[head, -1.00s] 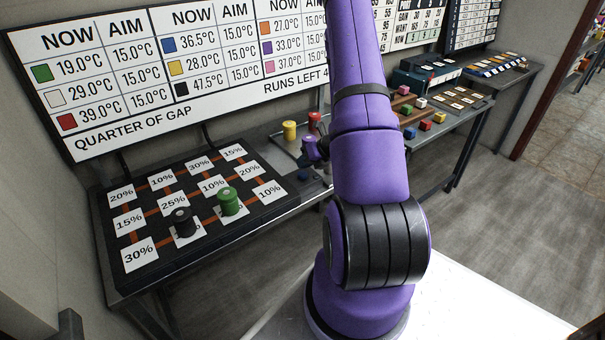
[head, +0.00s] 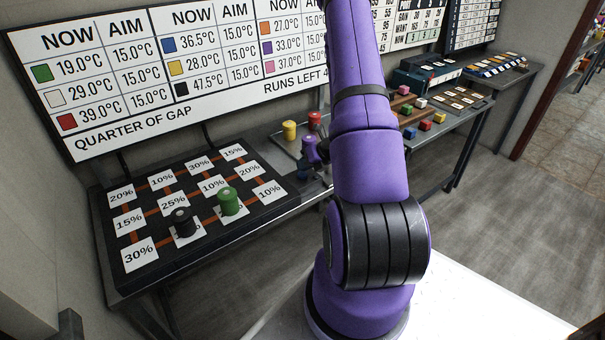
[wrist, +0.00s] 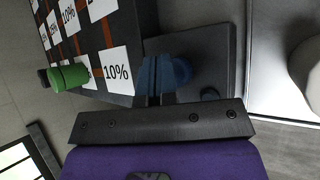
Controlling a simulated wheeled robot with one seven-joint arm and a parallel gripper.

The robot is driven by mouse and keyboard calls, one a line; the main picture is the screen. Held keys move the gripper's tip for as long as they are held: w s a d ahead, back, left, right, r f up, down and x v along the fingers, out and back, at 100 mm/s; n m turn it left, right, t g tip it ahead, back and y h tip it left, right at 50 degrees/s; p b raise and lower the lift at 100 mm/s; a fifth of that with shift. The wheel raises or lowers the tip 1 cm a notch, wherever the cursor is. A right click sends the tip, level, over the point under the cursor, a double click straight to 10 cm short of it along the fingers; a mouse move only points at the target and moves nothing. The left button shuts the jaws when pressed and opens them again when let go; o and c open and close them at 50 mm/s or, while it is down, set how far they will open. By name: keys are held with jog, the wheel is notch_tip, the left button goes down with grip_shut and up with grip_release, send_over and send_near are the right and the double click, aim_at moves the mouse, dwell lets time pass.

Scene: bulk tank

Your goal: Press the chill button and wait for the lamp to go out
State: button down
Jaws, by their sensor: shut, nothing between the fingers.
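The blue round button (wrist: 182,72) sits on a dark panel (wrist: 215,60) beside the percent board. My gripper (wrist: 157,72) is shut and empty, its fingertips over the button in the wrist view and hiding part of it. I cannot tell whether they touch or press it. A small dark disc (wrist: 209,94), perhaps the lamp, lies on the same panel and looks unlit. In the head view my gripper (head: 308,174) is low beside the board's right end, partly behind my arm, and covers the button.
The percent board (head: 141,266) carries a green canister (head: 228,201) and a black canister (head: 181,222). Yellow (head: 290,131), red (head: 314,121) and purple (head: 310,149) canisters stand on a tray behind my gripper. A wall chart (head: 100,90) shows temperatures.

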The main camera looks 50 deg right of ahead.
jog(key=shift+f, duration=0.4)
dwell(0.3)
jog(key=shift+r, duration=0.95)
jog(key=shift+r, duration=2.5)
